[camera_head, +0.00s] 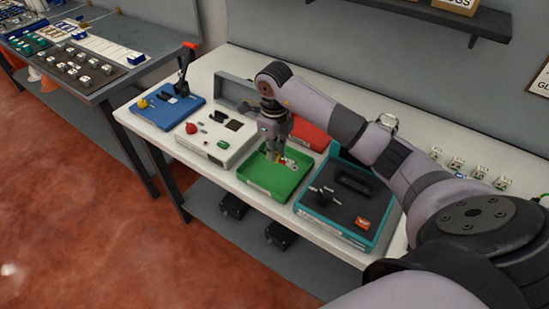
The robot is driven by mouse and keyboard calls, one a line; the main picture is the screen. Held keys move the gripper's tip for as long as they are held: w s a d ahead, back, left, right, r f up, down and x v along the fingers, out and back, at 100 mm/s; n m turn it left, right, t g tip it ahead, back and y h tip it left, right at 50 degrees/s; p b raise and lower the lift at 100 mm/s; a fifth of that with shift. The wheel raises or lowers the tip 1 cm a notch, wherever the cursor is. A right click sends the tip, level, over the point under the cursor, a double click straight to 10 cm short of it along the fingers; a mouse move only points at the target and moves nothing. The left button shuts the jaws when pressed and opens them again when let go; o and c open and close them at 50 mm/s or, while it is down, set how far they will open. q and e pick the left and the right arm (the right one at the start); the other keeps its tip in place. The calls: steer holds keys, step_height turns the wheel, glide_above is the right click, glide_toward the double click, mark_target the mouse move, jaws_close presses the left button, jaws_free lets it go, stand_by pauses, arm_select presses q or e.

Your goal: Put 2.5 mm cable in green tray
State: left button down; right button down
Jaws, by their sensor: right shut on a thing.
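The green tray (268,180) sits on the white bench, near its middle. My right gripper (273,155) points down over the back part of the green tray. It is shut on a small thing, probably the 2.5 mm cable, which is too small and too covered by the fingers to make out. Small yellow and pale bits (289,164) show at and beside the fingertips, over the tray floor. I cannot tell whether the held thing touches the tray. The front of the tray floor is bare. My left gripper is not in view.
Left of the green tray stand a white box (218,143) with a red button and a blue tray (167,107). Right of it is a teal tray (335,220) with dark parts. A red bin (311,135) stands behind. Small white parts (479,172) line the back right.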

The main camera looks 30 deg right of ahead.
step_height(320, 180, down, 4)
steer(key=shift+r+p, duration=0.25)
steer(key=shift+p, duration=0.2)
steer(key=shift+f, duration=0.45)
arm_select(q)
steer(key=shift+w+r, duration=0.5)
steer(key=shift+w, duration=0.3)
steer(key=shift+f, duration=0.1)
arm_select(e)
steer(key=shift+f, duration=0.1)
steer(key=c, duration=2)
jaws_free()
steer(key=shift+f, duration=0.1)
steer(key=shift+c, duration=0.2)
steer(key=o, duration=0.5)
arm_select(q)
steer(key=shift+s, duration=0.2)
